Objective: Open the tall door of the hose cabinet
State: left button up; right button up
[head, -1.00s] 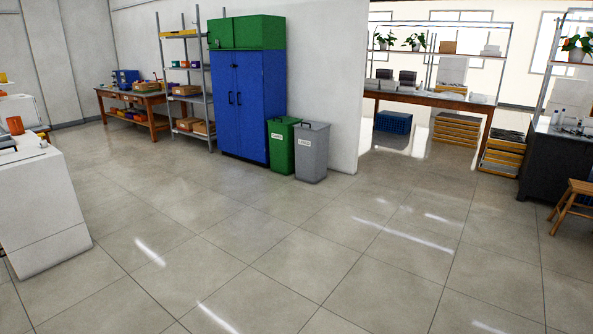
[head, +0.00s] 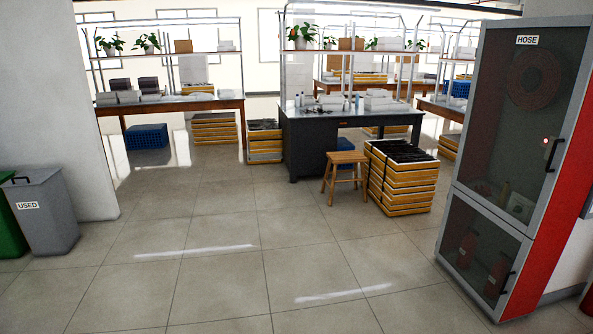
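The hose cabinet (head: 578,165) stands at the right of the head view, red-sided with a grey frame and a white HOSE label. Its tall upper door (head: 505,150) has a dark see-through panel with a round hose reel (head: 535,78) behind it. A black handle (head: 553,155) sits on the door's right side, with a small red light beside it. The tall door looks shut. A shorter lower door (head: 475,258) also looks shut, with red extinguishers (head: 467,248) behind its panel. Neither of my grippers shows in the view.
Open tiled floor (head: 260,270) lies in front. Stacked yellow-edged trays (head: 402,180) and a wooden stool (head: 343,172) stand left of the cabinet, by a dark workbench (head: 305,140). A grey USED bin (head: 45,215) and a green bin (head: 8,220) stand at the left wall.

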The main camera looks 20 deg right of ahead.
aim_at(558, 151)
jog(key=i+l+z, duration=0.1)
jog(key=i+z, duration=0.35)
jog(key=i+j+z, duration=0.15)
jog(key=i+z, duration=0.25)
jog(key=i, duration=0.15)
jog(key=i+j+z, duration=0.25)
jog(key=i+z, duration=0.6)
jog(key=i+j+z, duration=0.2)
jog(key=i+z, duration=0.2)
